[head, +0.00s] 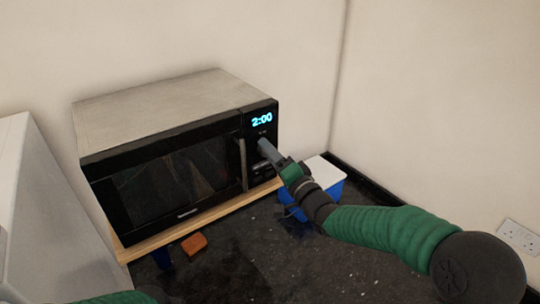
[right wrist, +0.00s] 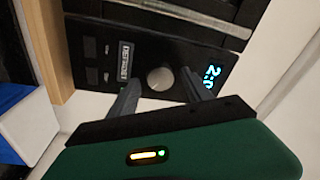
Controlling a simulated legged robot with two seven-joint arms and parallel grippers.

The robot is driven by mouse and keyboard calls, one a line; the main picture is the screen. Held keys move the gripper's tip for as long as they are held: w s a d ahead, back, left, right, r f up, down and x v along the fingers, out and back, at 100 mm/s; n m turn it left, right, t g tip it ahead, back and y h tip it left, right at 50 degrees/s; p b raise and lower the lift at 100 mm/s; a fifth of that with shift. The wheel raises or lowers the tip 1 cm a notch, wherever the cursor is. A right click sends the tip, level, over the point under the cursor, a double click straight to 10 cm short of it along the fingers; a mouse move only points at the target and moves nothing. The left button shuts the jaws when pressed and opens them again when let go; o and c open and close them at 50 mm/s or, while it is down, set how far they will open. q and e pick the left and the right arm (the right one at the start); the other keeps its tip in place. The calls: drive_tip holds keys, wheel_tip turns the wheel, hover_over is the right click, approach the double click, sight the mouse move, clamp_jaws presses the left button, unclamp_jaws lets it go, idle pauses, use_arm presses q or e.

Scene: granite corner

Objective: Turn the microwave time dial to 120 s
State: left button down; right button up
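The microwave (head: 165,105) stands at the back with its door shut. Its lit display (head: 262,120) reads 2:00. The round grey dial (right wrist: 160,78) shows in the right wrist view, below the display in the head view, where the gripper mostly hides it. My right gripper (head: 264,147) is at the control panel. In the right wrist view its two fingers (right wrist: 157,92) are spread, one on each side of the dial, with visible gaps; contact does not show. Of my left arm only a green part shows at the bottom left; its gripper is out of view.
The microwave rests on a wooden board (head: 152,244). An orange block (head: 194,243) lies in front of it. A blue box with a white lid (head: 326,172) stands right of it, behind my right arm. A white appliance (head: 55,225) is at left.

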drive_tip(key=shift+f, duration=0.1)
drive_tip(key=b+v, duration=0.5)
drive_tip(key=v, duration=1.2)
drive_tip(key=shift+f+b, duration=0.15)
drive_tip(key=shift+b, duration=0.2)
drive_tip(key=shift+w, duration=0.2)
